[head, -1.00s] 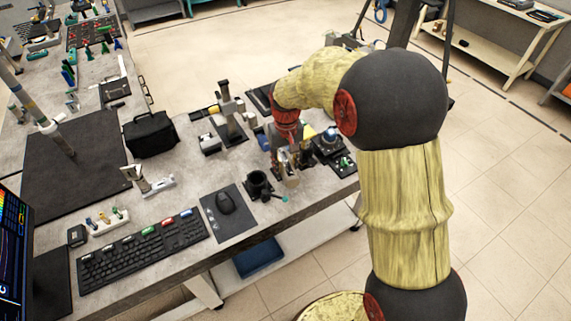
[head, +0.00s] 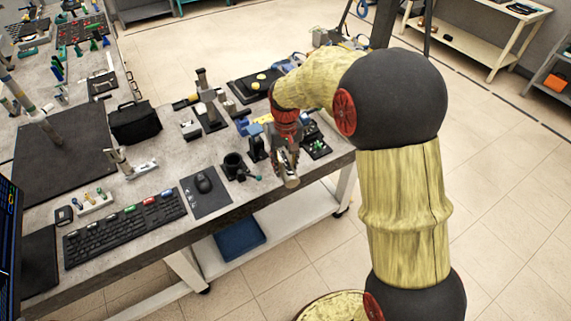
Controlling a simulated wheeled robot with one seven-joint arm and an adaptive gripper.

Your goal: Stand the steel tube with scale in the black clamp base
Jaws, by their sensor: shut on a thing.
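My gripper (head: 286,158) is over the front right edge of the near table, pointing down. It is shut on a short-looking pale metallic cylinder (head: 291,182), which I take to be the steel tube with scale; no scale marks can be made out at this size. Its lower end shows below the fingers, and the rest is hidden by my gripper and wrist. The black clamp base (head: 234,164), a round black holder with a teal knob at its right, stands on the table to the left of my gripper. The tube is apart from it.
A mouse (head: 203,184) on a dark pad and a black keyboard (head: 124,229) lie left of the base. A grey stand (head: 208,108), a black tray (head: 253,86) and small devices sit behind. A black bag (head: 134,122) stands further left. Floor is free beyond the front edge.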

